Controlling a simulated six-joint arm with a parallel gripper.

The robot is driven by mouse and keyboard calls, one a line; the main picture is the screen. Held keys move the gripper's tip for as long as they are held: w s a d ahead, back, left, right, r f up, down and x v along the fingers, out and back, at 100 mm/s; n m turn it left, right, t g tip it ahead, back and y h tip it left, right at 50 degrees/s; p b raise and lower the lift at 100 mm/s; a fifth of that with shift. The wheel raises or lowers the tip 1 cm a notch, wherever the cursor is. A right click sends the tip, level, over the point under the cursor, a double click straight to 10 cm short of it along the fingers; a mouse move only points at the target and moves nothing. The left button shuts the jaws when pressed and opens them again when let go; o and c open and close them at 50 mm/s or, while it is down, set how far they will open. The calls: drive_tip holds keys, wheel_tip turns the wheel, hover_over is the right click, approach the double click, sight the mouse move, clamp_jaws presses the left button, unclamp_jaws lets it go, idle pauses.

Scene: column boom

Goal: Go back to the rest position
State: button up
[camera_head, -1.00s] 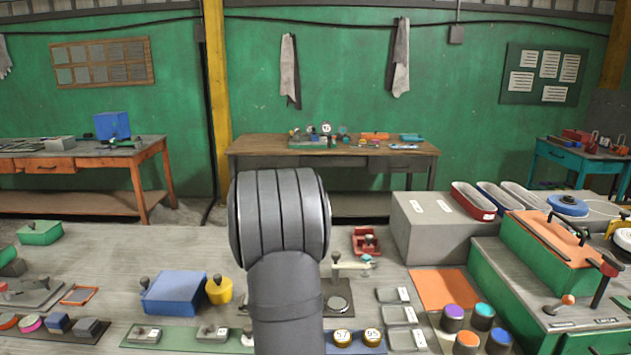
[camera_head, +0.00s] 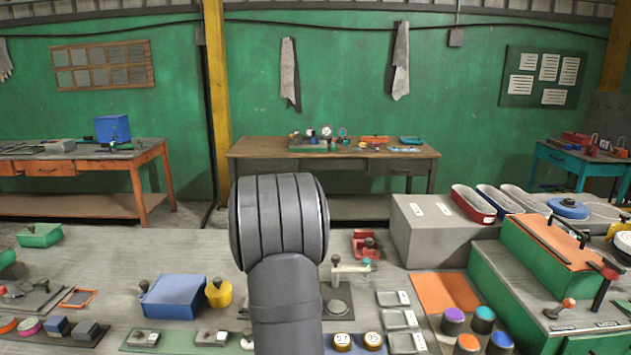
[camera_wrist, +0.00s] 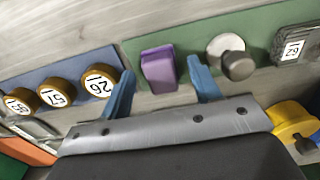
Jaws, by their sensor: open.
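My gripper (camera_wrist: 161,70) shows in the wrist view as two blue fingers, spread apart with nothing gripped between them. A purple block (camera_wrist: 158,68) appears in the gap between the fingers, on or beside a green strip (camera_wrist: 262,38); I cannot tell how far below the fingers it is. In the head view my own arm stands upright in the middle and hides the gripper and the bench behind it.
The bench (camera_head: 110,255) holds a blue box (camera_head: 173,296), a yellow pot (camera_head: 218,293), a red fixture (camera_head: 366,243) and several coloured-top cylinders (camera_head: 484,319). A grey block (camera_head: 430,235) and green stepped housing (camera_head: 500,290) stand at right. Round numbered weights (camera_wrist: 100,80) lie left of the fingers.

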wheel_tip(320, 180, down, 2)
drive_tip(key=shift+f, duration=0.1)
drive_tip(key=r, duration=0.5)
drive_tip(key=shift+s+d+r, duration=0.1)
drive_tip(key=shift+d+r, duration=0.05)
drive_tip(key=shift+d, duration=0.15)
drive_tip(key=s+d+r, duration=0.4)
drive_tip(key=d+r, duration=0.3)
drive_tip(key=d, duration=0.4)
drive_tip(key=w+a+f+m, duration=0.2)
drive_tip(key=w+f+m, duration=0.15)
drive_tip(key=w, duration=0.65)
drive_tip(key=w+a+r+n, duration=0.1)
drive_tip(key=w+a+n, duration=0.5)
drive_tip(key=a+n, duration=0.6)
drive_tip(key=shift+w+a+r+n, duration=0.2)
drive_tip(key=shift+w+a+n, duration=0.15)
drive_tip(key=shift+n, duration=0.3)
